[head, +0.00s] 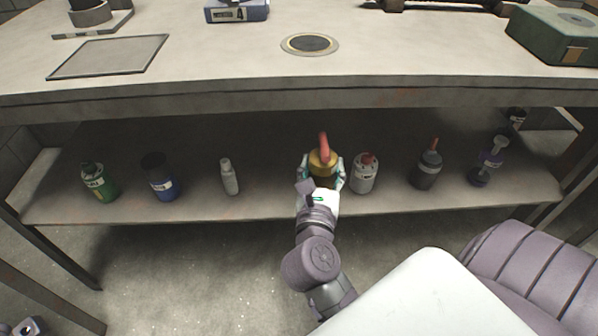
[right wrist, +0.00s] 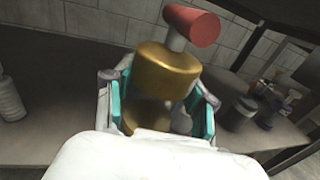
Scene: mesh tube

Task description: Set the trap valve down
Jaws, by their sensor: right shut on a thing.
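The trap valve is a brass body (head: 322,163) with a red handle pointing up; it also shows large in the right wrist view (right wrist: 162,82). My right gripper (head: 321,177) reaches in from the front over the lower shelf (head: 270,205). Its teal-padded fingers, seen in the right wrist view (right wrist: 164,108), are shut on the valve from both sides. The valve is roughly upright in the head view. Its lower end is hidden by the gripper, so I cannot tell whether it touches the shelf. My left gripper is not in view.
A white can with a red top (head: 364,174) stands close right of the valve. A grey bottle (head: 427,168) and a purple item (head: 488,163) stand farther right. White (head: 229,180), blue (head: 161,178) and green (head: 97,184) bottles stand left. The tabletop (head: 200,85) overhangs the shelf.

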